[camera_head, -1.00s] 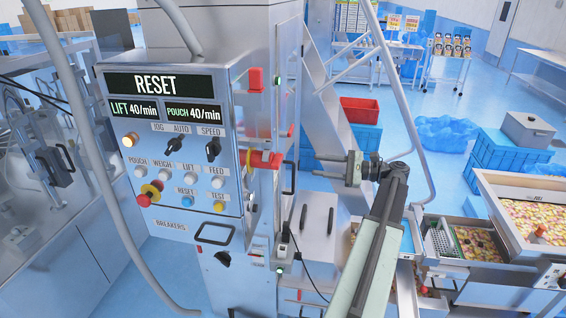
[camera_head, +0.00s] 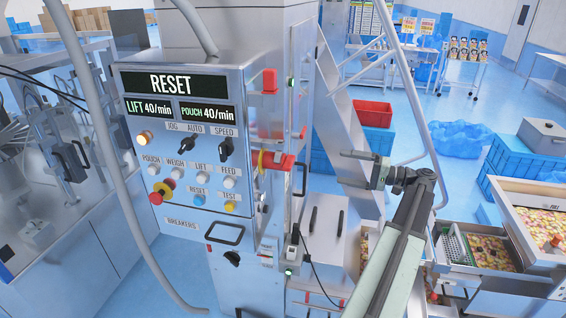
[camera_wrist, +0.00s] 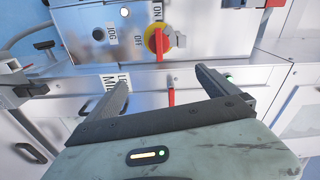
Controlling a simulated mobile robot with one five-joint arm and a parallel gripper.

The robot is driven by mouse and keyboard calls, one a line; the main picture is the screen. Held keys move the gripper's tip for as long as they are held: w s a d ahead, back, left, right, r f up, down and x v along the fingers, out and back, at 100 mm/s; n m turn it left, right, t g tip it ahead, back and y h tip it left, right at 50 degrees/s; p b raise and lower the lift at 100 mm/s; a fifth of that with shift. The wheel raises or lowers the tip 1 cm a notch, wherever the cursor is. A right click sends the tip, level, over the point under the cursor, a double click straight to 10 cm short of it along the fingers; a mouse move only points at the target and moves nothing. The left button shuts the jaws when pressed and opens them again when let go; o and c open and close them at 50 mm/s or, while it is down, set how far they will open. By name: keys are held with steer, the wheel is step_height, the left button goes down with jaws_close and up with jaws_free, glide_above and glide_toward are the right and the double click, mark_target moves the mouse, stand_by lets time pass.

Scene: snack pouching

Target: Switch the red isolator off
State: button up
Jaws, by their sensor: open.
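The red isolator (camera_head: 277,161) is a red handle on a yellow disc, on the side face of the control cabinet. In the wrist view the isolator (camera_wrist: 159,42) shows close up on a steel plate; its red handle lies in line with the ON label (camera_wrist: 157,11), and the OFF label (camera_wrist: 138,39) is beside it. My gripper (camera_head: 350,168) is to the right of the isolator in the head view, apart from it. In the wrist view my gripper (camera_wrist: 162,80) is open, its two fingers spread on either side below the isolator, with nothing between them.
The control panel (camera_head: 195,215) with RESET display, knobs and buttons faces left of the isolator. A grey hose (camera_head: 122,190) runs down in front. A red tray (camera_head: 366,113) on blue crates and a tray of sweets (camera_head: 489,252) stand right. Cabinet handles (camera_head: 302,160) jut out near the isolator.

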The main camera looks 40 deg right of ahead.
steer(key=w+a+n, duration=0.1)
steer(key=w+n, duration=0.1)
steer(key=n, duration=0.5)
steer(key=n+y, duration=0.1)
steer(key=n, duration=0.9)
glide_toward(285, 162)
steer(key=w, duration=0.3)
steer(key=shift+w+a+f+g, duration=0.25)
steer(key=shift+w+a+g, duration=0.05)
steer(key=shift+w, duration=0.05)
steer(key=x, duration=0.8)
steer(key=shift+w+a+r, duration=0.1)
steer(key=shift+a, duration=0.05)
steer(key=c, duration=1.4)
steer(key=shift+o, duration=0.2)
